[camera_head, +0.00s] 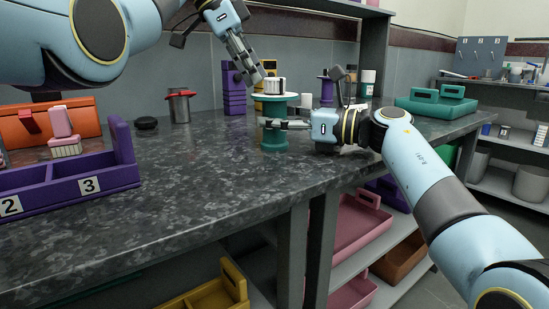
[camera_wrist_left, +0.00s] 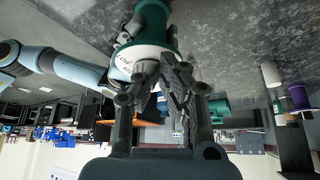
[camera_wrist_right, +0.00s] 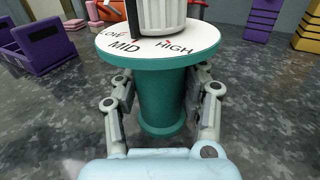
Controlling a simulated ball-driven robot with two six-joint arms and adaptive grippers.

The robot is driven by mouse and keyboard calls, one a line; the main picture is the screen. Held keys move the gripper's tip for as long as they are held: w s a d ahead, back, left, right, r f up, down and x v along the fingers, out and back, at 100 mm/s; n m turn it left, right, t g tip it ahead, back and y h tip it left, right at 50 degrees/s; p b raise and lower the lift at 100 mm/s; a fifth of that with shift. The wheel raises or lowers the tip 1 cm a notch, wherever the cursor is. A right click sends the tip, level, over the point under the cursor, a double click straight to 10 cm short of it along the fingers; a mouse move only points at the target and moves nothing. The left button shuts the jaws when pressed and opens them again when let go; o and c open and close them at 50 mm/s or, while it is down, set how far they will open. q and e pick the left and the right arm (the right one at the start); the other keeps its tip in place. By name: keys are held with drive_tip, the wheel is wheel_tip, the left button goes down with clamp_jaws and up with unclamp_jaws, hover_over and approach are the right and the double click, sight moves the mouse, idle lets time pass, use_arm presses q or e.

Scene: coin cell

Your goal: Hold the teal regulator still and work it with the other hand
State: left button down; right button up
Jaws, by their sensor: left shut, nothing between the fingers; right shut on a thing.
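The teal regulator (camera_head: 275,137) stands upright on the dark stone worktop, with a white dial disc and a pale ribbed knob (camera_head: 275,86) on top. In the right wrist view its dial (camera_wrist_right: 190,42) reads LOW, MID and HIGH. A black pointer (camera_wrist_right: 132,18) on the knob's left side is near LOW and MID; its exact setting is unclear. My right gripper (camera_head: 285,124) is shut around the teal body (camera_wrist_right: 161,95), below the disc. My left gripper (camera_head: 259,79) is shut and empty beside the knob, tilted down from upper left; contact is unclear. The left wrist view shows its fingers (camera_wrist_left: 172,88) near the disc.
A purple numbered bin (camera_head: 70,185) and an orange box (camera_head: 45,125) stand at the left. A metal canister (camera_head: 180,107) and a black puck (camera_head: 146,123) sit behind. A green tray (camera_head: 437,104) is at the back right. The front worktop is clear.

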use_arm(q)
wheel_tip(320, 180, up, 6)
drive_tip(key=shift+a, duration=0.15)
idle(0.3)
drive_tip(key=shift+w, duration=0.1)
drive_tip(key=shift+f, duration=3)
drive_tip(key=shift+s+d, duration=0.3)
drive_tip(key=shift+d, duration=0.4)
drive_tip(key=shift+a, duration=0.1)
